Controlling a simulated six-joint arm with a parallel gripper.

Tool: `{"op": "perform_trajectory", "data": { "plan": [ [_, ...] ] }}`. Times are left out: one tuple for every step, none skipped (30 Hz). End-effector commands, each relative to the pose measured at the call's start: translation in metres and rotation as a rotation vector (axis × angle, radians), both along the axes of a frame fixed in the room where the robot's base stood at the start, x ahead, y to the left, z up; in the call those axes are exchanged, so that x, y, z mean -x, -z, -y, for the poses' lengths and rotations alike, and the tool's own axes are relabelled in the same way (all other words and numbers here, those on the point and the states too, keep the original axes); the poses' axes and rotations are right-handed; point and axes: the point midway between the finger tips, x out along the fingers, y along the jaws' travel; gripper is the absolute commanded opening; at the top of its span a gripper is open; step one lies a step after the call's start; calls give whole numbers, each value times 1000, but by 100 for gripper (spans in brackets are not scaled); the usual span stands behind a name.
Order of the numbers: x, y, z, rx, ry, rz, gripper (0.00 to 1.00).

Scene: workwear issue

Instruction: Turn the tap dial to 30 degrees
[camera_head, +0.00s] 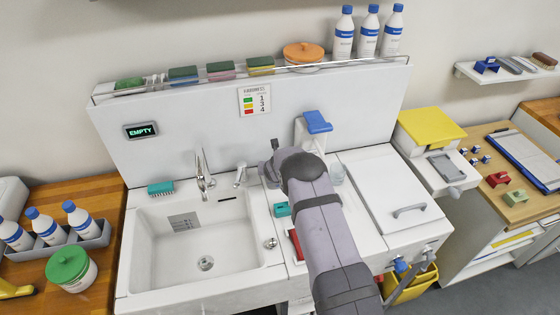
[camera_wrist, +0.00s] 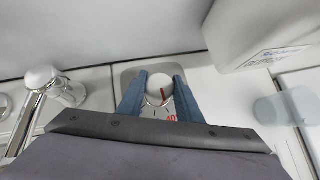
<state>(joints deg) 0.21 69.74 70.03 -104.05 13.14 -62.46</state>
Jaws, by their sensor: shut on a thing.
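The tap dial (camera_wrist: 158,84) is a round whitish knob with a red line on its top, in a recessed grey plate in the wrist view. In the head view my wrist is at the counter right of the sink and hides the dial. The chrome tap (camera_head: 203,172) stands upright behind the sink, left of my wrist; it also shows at the left of the wrist view (camera_wrist: 44,88).
A small chrome fitting (camera_head: 240,174) stands between tap and wrist. A white dispenser with a blue top (camera_head: 317,122) is close behind my wrist. The sink basin (camera_head: 150,255) is left. A teal block (camera_head: 281,210) lies beside my arm. A lidded white box (camera_head: 383,188) is right.

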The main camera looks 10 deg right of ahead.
Motion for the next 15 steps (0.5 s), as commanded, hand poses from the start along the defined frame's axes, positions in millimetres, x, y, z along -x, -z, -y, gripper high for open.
{"op": "perform_trajectory", "data": {
  "plan": [
    [0,-3,-2,-1,23,-1,9],
    [-1,-2,-2,-1,41,1,9],
    [-1,-1,-2,0,63,1,9],
    [-1,-1,-2,0,81,1,9],
    [-1,0,-1,0,98,1,9],
    [-1,1,-1,1,122,2,9],
    [-1,2,-2,1,140,2,9],
    [-1,2,-2,1,158,3,9],
    [-1,2,-2,1,182,2,9],
    [-1,2,-1,1,201,2,9],
    [-1,2,-1,1,218,3,9],
    [-1,3,-1,0,240,2,9],
    [-1,3,-1,1,257,3,9],
    [-1,3,-2,1,271,3,9],
    [-1,3,-1,0,292,2,9]
  ]
}}
